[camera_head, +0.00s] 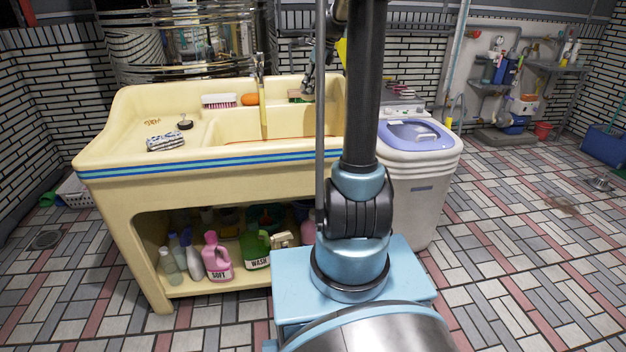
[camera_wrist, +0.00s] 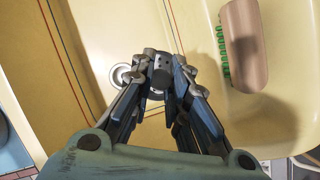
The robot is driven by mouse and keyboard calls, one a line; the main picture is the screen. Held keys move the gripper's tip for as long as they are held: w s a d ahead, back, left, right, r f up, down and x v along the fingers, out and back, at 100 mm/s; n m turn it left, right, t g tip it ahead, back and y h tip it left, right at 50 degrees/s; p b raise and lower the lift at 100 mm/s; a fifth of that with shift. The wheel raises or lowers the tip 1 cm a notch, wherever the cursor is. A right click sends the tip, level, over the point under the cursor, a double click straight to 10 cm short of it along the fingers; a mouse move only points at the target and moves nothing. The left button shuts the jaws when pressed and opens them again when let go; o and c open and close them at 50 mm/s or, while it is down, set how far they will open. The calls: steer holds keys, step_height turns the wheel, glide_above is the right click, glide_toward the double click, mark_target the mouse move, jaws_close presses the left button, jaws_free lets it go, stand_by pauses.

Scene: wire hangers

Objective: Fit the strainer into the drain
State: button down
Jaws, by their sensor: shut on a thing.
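My gripper (camera_wrist: 158,90) is shut on the strainer (camera_wrist: 162,70), a dark grey piece with small holes, seen between the fingertips in the wrist view. A round metal drain (camera_wrist: 121,76) shows in the cream basin floor, just left of the strainer and partly hidden by it and my fingers. I cannot tell the height of the strainer above the drain. In the head view my gripper (camera_head: 308,84) is small, over the right part of the sink (camera_head: 210,177), partly behind my arm. The strainer and drain cannot be made out there.
A wooden brush with green bristles (camera_wrist: 243,45) lies right of my gripper in the wrist view. A washing machine (camera_head: 420,165) stands at right.

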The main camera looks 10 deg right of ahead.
steer(key=shift+s+d+f+n+g, duration=0.1)
steer(key=shift+s+f+n+g, duration=0.95)
steer(key=shift+f, duration=4.05)
steer(key=shift+s+d+f+n, duration=0.1)
steer(key=shift+s+f+n, duration=1.85)
steer(key=shift+f, duration=3.1)
steer(key=shift+s+d+f+n+g, duration=0.1)
steer(key=shift+s+f+n+g, duration=0.95)
steer(key=shift+f, duration=4.05)
steer(key=shift+s+n+t, duration=0.35)
steer(key=shift+s+t, duration=0.15)
steer(key=shift+s, duration=0.1)
steer(key=c, duration=1.6)
jaws_free()
steer(key=shift+o, duration=0.3)
